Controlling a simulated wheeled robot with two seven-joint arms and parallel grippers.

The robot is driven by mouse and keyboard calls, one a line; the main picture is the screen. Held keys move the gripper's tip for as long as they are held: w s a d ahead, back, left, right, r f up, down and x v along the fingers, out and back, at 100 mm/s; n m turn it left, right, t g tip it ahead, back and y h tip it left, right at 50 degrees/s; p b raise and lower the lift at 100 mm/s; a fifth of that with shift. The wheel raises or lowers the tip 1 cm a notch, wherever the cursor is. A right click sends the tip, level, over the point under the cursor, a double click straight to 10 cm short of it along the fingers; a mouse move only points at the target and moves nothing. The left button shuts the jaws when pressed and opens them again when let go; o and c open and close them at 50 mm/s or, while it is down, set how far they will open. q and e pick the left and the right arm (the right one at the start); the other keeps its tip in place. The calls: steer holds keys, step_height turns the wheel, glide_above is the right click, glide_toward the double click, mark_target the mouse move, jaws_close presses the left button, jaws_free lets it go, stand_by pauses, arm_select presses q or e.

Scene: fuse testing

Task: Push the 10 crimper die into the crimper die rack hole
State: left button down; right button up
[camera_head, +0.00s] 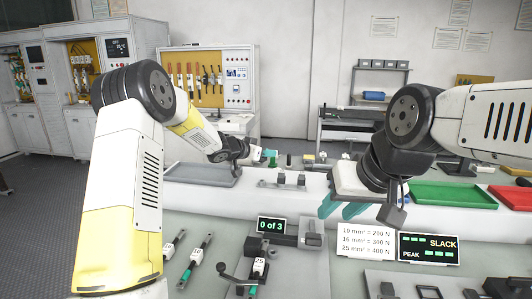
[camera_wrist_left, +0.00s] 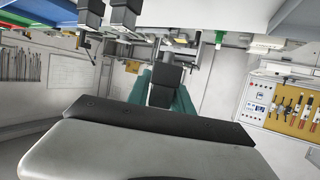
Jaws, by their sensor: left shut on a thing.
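My left gripper (camera_head: 268,157) is small and far off in the head view, reaching over the back ledge. In the left wrist view its teal fingers (camera_wrist_left: 167,92) are shut on a dark block, the crimper die (camera_wrist_left: 166,77); no number on it is readable. The likely crimper die rack (camera_head: 268,184) is a low grey holder on the white ledge, with two dark dies (camera_head: 291,179) standing in it. The gripper is behind and slightly left of it. I cannot tell which hole the held die faces. My right gripper (camera_head: 341,208) is open and empty above the ledge's front.
A grey tray (camera_head: 203,176) lies left on the ledge; green (camera_head: 455,195) and red (camera_head: 515,197) trays lie right. A crimper tool (camera_head: 255,270), a counter display (camera_head: 271,226) and a force chart (camera_head: 366,243) are in front. A tool board (camera_head: 205,88) stands behind.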

arm_select(q)
steer(key=shift+f, duration=2.85)
steer(key=shift+f, duration=0.25)
steer(key=shift+f, duration=0.35)
steer(key=shift+f, duration=0.65)
stand_by(0.6)
steer(key=c, duration=1.1)
jaws_free()
steer(key=shift+o, duration=0.2)
steer(key=shift+s, duration=0.1)
steer(key=v, duration=0.7)
steer(key=shift+s+a+r, duration=0.15)
steer(key=shift+s+a, duration=0.05)
steer(key=shift+a, duration=0.05)
